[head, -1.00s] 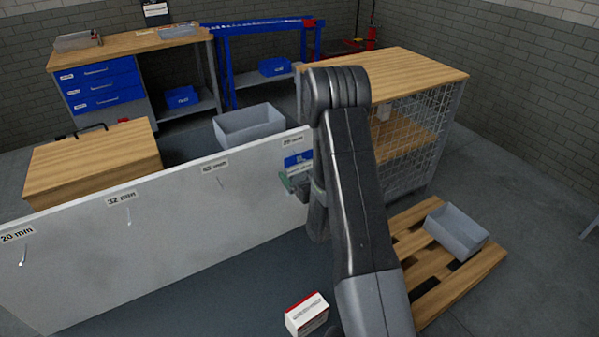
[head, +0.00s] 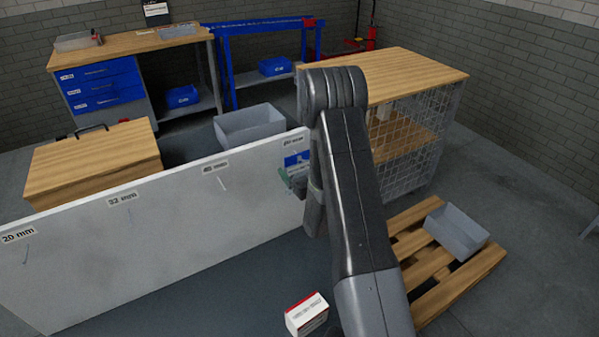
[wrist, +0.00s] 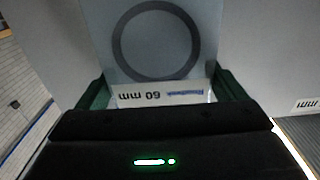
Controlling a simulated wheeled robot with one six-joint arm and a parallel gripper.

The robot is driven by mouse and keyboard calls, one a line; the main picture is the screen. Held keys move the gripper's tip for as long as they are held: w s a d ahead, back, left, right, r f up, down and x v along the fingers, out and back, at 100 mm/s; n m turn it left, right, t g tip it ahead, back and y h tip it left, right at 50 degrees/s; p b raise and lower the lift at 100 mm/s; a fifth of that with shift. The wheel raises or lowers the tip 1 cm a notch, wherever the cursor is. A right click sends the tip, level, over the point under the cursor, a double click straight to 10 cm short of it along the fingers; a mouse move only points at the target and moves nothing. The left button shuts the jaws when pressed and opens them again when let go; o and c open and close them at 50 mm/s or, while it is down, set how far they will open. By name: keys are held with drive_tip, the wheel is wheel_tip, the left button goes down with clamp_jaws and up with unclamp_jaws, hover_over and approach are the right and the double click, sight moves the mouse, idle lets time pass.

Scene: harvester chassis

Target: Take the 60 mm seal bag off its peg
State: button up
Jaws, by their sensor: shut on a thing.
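The 60 mm seal bag (wrist: 155,42) fills the top middle of the wrist view. It is a clear grey-blue bag with a dark ring seal in it and a white label reading 60 mm, upside down. My gripper (wrist: 152,92) has its green fingers on either side of the bag's label end and is shut on it. In the head view the bag's blue and white part (head: 296,160) shows at the right end of the white board, with my gripper (head: 290,180) just below it. My arm hides much of this spot. I cannot tell whether the bag still hangs on its peg.
The white peg board (head: 150,230) carries size labels and bare-looking pegs to the left. A red and white box (head: 306,314) lies on the dark surface in front. A mesh-sided wooden bench (head: 420,75) stands behind my arm, and a pallet with a grey bin (head: 456,232) is at right.

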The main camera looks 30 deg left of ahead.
drive_tip(key=shift+r+b, duration=0.3)
drive_tip(key=shift+r, duration=0.2)
drive_tip(key=b+v, duration=0.6)
drive_tip(key=v, duration=1.2)
drive_tip(key=shift+s+d+b, duration=0.1)
drive_tip(key=shift+b, duration=0.35)
drive_tip(key=b+v, duration=0.4)
drive_tip(key=v, duration=0.3)
drive_tip(key=shift+s+d, duration=0.25)
drive_tip(key=shift+d, duration=0.1)
